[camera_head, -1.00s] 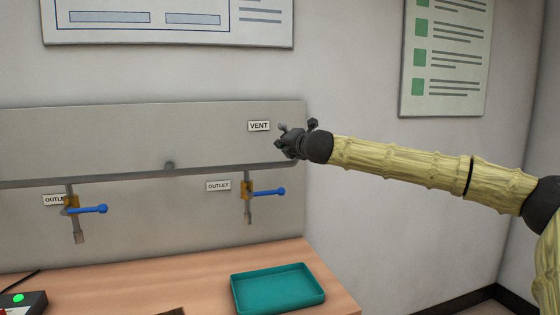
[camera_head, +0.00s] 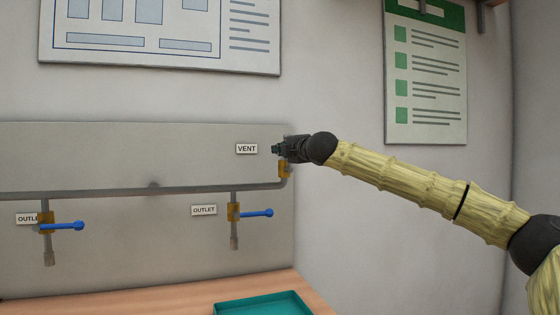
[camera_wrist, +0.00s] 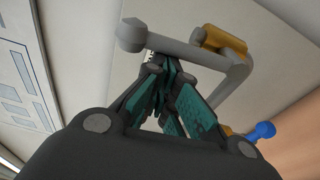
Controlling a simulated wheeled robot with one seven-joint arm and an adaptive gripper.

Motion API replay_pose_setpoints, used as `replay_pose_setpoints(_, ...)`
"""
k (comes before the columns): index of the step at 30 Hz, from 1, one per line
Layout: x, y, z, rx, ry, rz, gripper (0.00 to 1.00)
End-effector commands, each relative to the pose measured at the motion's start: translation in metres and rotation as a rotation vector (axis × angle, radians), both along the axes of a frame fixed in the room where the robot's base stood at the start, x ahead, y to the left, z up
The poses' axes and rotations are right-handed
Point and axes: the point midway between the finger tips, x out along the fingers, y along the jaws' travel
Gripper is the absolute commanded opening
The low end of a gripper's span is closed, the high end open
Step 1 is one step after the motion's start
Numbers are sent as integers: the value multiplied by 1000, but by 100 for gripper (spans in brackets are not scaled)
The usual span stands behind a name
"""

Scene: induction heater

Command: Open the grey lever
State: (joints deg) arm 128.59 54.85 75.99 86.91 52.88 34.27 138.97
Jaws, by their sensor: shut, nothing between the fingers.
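The grey lever (camera_wrist: 165,43) is a bar with a round knob at its left end, in the wrist view. It joins a brass valve body (camera_wrist: 222,42) at its right. In the head view the valve (camera_head: 284,170) shows just below my gripper, right of the VENT label (camera_head: 246,148); the lever is hidden there or too small to tell. My gripper (camera_wrist: 165,64) is shut and empty, its teal fingers together just by the lever's bar. I cannot tell whether they touch it. The head view shows my gripper (camera_head: 281,149) near the panel's right edge.
A grey pipe (camera_head: 110,191) runs along the metal panel (camera_head: 90,150). Two outlet valves with blue levers (camera_head: 257,213) (camera_head: 67,226) hang below it. A teal tray (camera_head: 262,304) lies on the wooden bench. The wall right of the panel is bare beneath a poster (camera_head: 426,80).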

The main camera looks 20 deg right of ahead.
Motion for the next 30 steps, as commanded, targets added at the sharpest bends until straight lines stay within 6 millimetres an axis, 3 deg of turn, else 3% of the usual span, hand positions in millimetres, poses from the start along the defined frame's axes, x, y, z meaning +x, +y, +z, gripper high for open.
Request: replay_pose_setpoints(30,0,-3,2,-3,0,-3,0)
